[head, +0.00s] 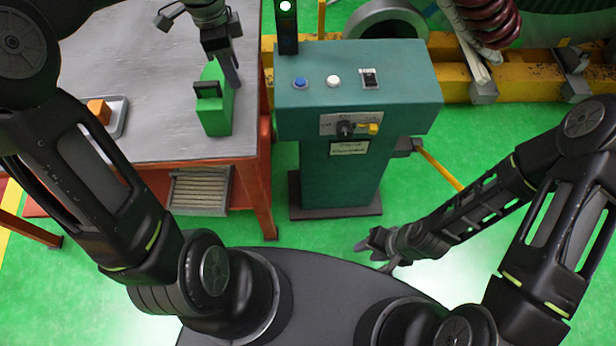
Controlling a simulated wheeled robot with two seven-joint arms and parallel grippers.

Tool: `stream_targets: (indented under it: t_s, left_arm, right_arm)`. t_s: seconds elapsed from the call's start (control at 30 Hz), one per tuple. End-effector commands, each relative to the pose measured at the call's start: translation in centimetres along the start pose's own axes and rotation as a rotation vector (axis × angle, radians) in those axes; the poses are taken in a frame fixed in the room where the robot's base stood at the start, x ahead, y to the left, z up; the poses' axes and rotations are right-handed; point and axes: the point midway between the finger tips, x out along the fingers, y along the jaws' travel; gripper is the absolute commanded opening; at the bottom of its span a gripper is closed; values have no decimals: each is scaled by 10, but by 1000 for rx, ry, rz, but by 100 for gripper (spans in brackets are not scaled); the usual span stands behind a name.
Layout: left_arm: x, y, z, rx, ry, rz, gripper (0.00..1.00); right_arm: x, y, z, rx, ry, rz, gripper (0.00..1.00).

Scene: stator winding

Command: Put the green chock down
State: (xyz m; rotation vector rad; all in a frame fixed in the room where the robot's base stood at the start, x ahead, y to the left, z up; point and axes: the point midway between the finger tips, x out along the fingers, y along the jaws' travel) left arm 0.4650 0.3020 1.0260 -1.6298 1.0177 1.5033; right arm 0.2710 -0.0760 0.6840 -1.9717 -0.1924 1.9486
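The green chock (216,113) is near the right front corner of the grey-topped table, upright, with a black handle-like part on its near face. Whether its base touches the tabletop is hard to tell. My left gripper (229,66) is at the chock's upper right, with a dark finger reaching down beside or behind its top. The other finger is not clearly visible, so I cannot tell whether it grips the chock. My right gripper (376,250) hangs empty over the green floor, its fingers spread apart.
The table (160,60) has bare top left of the chock. A small tray (119,118) with an orange block (99,111) lies at its left. A green control cabinet (355,100) with buttons stands just right of the table. Yellow rails (530,92) and a red coil are behind.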

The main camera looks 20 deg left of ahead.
Motion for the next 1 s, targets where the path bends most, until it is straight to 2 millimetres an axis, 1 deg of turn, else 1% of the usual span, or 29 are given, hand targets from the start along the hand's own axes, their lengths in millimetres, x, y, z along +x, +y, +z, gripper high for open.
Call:
stream_targets:
  t_s: [0.03,0.07,0.1,0.13,0.17,0.2,0.27,0.3,0.37,0.4,0.5,0.6,0.7,1.0]
  left_arm:
    - [43,8,-18,-50,27,33,38]
    - [68,13,-30,-96,48,47,38]
    - [103,23,-45,-163,77,67,38]
    - [130,34,-56,-223,98,86,38]
    - [157,46,-67,-288,118,104,38]
    - [193,68,-80,-385,140,133,38]
    - [242,105,-93,-543,163,174,38]
    - [269,130,-99,-652,171,198,38]
    - [301,168,-101,-806,172,225,38]
    - [317,191,-99,-902,167,237,38]
    - [343,237,-90,-1092,150,249,38]
    - [354,262,-81,-1205,138,245,38]
    - [357,269,-78,-1251,136,239,38]
    - [357,268,-78,-1254,139,238,38]
  right_arm:
    - [0,0,0,0,0,0,36]
    - [0,0,0,0,0,0,36]
    - [0,0,0,0,0,0,36]
    - [0,0,0,0,0,0,36]
    - [0,0,0,0,0,0,36]
    - [0,0,0,0,0,0,36]
    - [0,0,0,0,0,0,36]
    - [0,0,0,0,0,0,36]
    - [0,0,0,0,0,0,36]
    - [0,0,0,0,0,0,36]
    - [0,0,0,0,0,0,36]
    - [0,0,0,0,0,0,36]
    - [0,0,0,0,0,0,36]
    - [0,0,0,0,0,0,36]
